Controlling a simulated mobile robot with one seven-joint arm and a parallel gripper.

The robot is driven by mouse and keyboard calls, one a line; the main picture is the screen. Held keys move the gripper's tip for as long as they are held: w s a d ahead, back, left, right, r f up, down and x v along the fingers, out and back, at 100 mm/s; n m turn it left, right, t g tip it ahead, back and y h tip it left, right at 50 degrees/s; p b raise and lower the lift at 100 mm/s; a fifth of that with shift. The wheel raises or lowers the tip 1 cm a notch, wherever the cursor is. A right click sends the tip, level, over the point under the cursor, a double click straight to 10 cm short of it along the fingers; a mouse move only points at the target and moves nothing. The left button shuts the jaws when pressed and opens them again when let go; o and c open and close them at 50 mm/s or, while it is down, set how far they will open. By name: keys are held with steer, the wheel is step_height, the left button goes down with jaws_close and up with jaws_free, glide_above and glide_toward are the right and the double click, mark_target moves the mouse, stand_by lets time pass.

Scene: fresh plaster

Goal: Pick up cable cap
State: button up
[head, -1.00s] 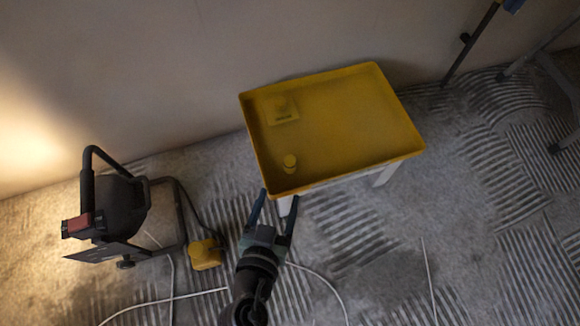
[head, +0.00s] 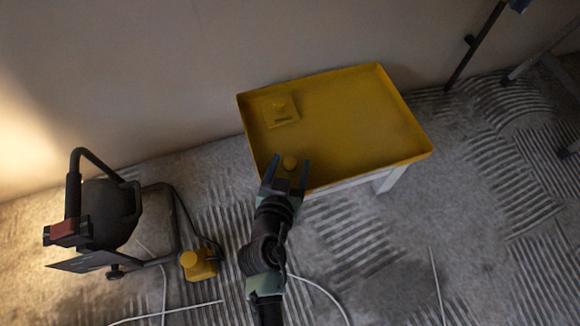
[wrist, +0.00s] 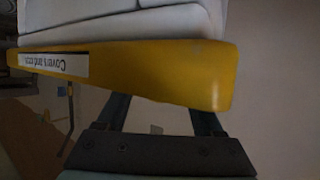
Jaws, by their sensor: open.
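A small round yellow cap (head: 289,162), likely the cable cap, stands in the yellow tray (head: 350,120) near its front left edge. My gripper (head: 288,172) is open and empty, its fingertips showing on either side of the cap in the head view. I cannot tell how high the tips are above the tray floor. In the wrist view the fingers of my gripper (wrist: 160,120) pass behind the tray's labelled front wall (wrist: 140,72), which hides their tips and the cap.
A yellow square plate with a knob (head: 281,111) lies in the tray's back left. The tray rests on a white stand (head: 387,181). A black work lamp (head: 105,215), a yellow block (head: 200,264) and white cables (head: 320,288) are on the floor. The tray's right side is clear.

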mark_target(290, 163)
steer(key=shift+w, duration=0.1)
steer(key=shift+c, duration=0.3)
jaws_close()
step_height(290, 163, up, 10)
steer(key=p, duration=0.7)
steer(key=shift+p, duration=0.35)
